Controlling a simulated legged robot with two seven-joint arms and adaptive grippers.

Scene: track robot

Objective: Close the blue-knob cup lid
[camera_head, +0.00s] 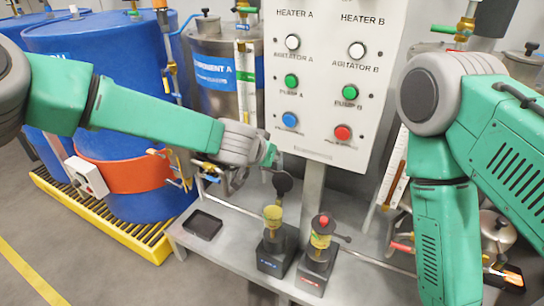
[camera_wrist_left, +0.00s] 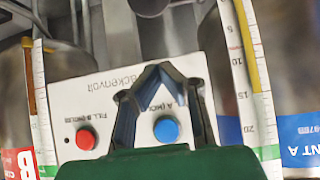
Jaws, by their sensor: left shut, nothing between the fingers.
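The cup with the blue label (camera_head: 273,238) stands on the low metal shelf, left of the red-knob cup. Its dark round lid (camera_head: 283,183) is raised upright above the yellowish cup, so the cup is open. I cannot make out its blue knob. My left gripper (camera_head: 270,156) is above and slightly left of the raised lid, apart from it, near the panel's lower left edge. In the left wrist view, its dark fingers (camera_wrist_left: 155,70) meet at the tips with nothing between them. My right gripper is outside the frame.
The red-knob cup (camera_head: 320,240) is closely right of the open cup. A control panel (camera_head: 318,130) rises behind. A small black tray (camera_head: 203,225) lies on the shelf's left. Blue drums (camera_head: 110,55) stand at left. The wrist view shows blue (camera_wrist_left: 166,129) and red (camera_wrist_left: 86,139) panel buttons.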

